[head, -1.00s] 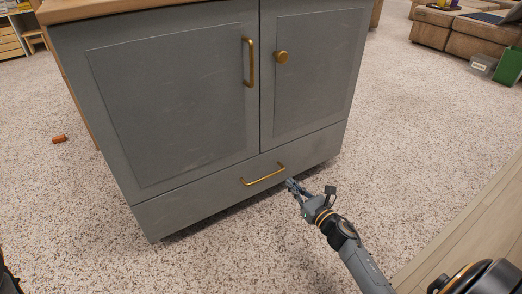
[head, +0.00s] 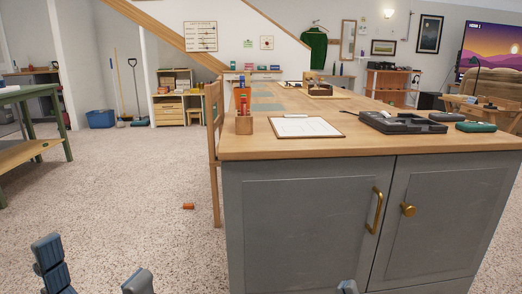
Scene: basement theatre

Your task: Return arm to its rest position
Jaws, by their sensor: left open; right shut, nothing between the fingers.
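My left gripper (head: 93,264) shows at the bottom left in the head view. Its two dark blue-grey fingers are spread wide apart with only carpet between them. My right gripper (head: 348,287) shows only as a small tip at the bottom edge, in front of the grey cabinet (head: 300,215). It is shut with nothing visible in it, and most of it is cut off by the frame. Both arms are otherwise out of view.
The cabinet has a brass handle (head: 376,211) and a round knob (head: 408,210). Its wooden top (head: 240,148) holds a clipboard (head: 303,127) and a black tray (head: 403,122). A small orange object (head: 188,206) lies on open carpet at left. A green-framed table (head: 62,128) stands far left.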

